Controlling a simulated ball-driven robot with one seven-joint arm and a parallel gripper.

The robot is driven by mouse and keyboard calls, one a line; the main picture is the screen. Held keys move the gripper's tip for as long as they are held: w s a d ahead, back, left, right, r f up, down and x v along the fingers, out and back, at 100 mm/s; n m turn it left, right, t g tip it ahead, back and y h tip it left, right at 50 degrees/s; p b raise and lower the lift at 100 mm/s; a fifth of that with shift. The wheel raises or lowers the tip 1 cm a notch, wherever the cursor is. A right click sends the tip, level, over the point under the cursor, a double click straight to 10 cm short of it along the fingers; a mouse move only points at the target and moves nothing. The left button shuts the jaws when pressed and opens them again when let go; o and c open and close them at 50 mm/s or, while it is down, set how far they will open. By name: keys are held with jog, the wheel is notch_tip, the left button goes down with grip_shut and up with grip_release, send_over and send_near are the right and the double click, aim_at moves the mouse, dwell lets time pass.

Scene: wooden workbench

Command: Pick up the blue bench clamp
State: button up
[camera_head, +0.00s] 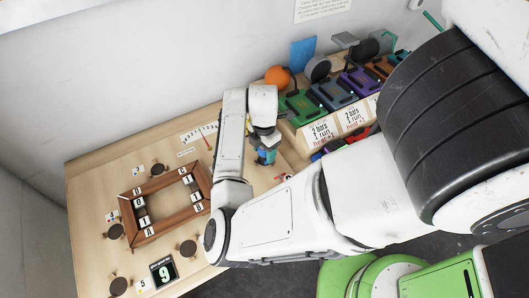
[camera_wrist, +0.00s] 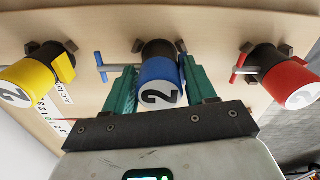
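The blue bench clamp (camera_wrist: 160,75) is a blue cylinder with a white end marked 2, a dark base and a T-handle on its left. In the wrist view it stands between the two teal fingers of my gripper (camera_wrist: 163,85), one on each side. The fingers look open around it, with narrow gaps; contact is not clear. In the head view my gripper (camera_head: 265,143) points down at the bench, and the blue clamp (camera_head: 266,157) shows only as a small patch, mostly hidden.
A yellow clamp (camera_wrist: 30,75) stands left of the blue one and a red clamp (camera_wrist: 284,76) right of it. A wooden frame with tiles (camera_head: 128,205) lies on the workbench (camera_head: 90,180).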

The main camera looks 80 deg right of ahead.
grip_shut()
dwell(0.3)
jog(key=shift+r, duration=0.1)
